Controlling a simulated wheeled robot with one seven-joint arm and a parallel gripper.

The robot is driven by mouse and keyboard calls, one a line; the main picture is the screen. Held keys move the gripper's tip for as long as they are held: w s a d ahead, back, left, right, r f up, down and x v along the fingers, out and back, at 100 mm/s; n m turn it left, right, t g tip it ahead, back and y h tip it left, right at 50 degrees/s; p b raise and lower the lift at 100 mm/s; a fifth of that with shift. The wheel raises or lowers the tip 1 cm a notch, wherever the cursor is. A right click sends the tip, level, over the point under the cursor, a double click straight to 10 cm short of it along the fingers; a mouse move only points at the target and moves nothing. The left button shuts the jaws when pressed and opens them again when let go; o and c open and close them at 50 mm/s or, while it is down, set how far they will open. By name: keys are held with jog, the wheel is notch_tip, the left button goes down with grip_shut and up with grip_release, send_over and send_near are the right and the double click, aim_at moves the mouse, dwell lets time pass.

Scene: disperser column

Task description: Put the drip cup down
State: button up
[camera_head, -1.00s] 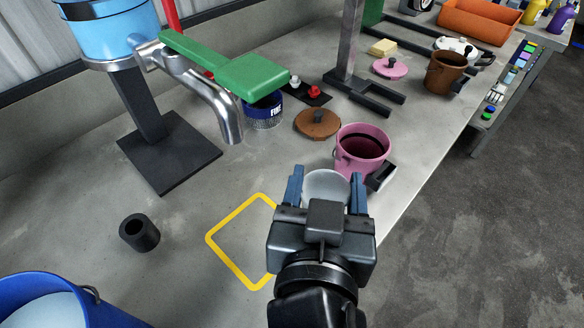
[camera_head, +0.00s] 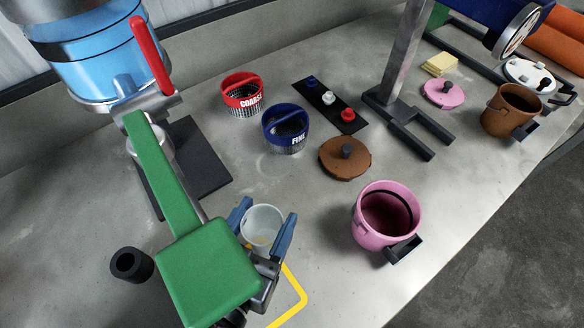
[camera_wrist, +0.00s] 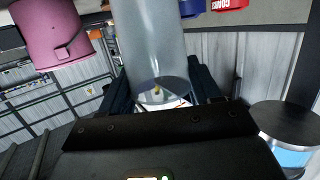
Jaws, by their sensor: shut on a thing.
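The drip cup (camera_head: 262,222) is a translucent whitish cup, upright, with its open mouth facing up in the head view. My gripper (camera_head: 266,232) is shut on it, with one blue finger on each side. In the wrist view the cup (camera_wrist: 155,50) fills the space between the dark fingers. The cup is right of the green paddle (camera_head: 207,275), which hides part of my gripper and arm. A yellow outline (camera_head: 297,290) on the bench shows partly, just below and right of my gripper. The cup's height above the bench is hard to tell.
A pink pot (camera_head: 386,215) stands right of the cup. A blue FINE strainer (camera_head: 286,128), a red COARSE strainer (camera_head: 242,97) and a brown lid (camera_head: 345,158) lie behind. A black hollow cylinder (camera_head: 130,264) is at left. Bare bench lies between cup and pink pot.

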jog(key=p+x, duration=0.1)
jog(key=x, duration=0.2)
jog(key=p+x, duration=0.1)
jog(key=x, duration=0.3)
jog(key=p+x, duration=0.1)
jog(key=x, duration=0.3)
jog(key=shift+s+f, duration=0.1)
jog(key=shift+f, duration=0.6)
jog(key=shift+f+b, duration=0.2)
jog(key=shift+b, duration=0.1)
jog(key=o, duration=1)
jog(key=shift+r, duration=0.1)
jog(key=shift+r, duration=0.1)
jog(key=b+v, duration=0.2)
jog(key=v, duration=1)
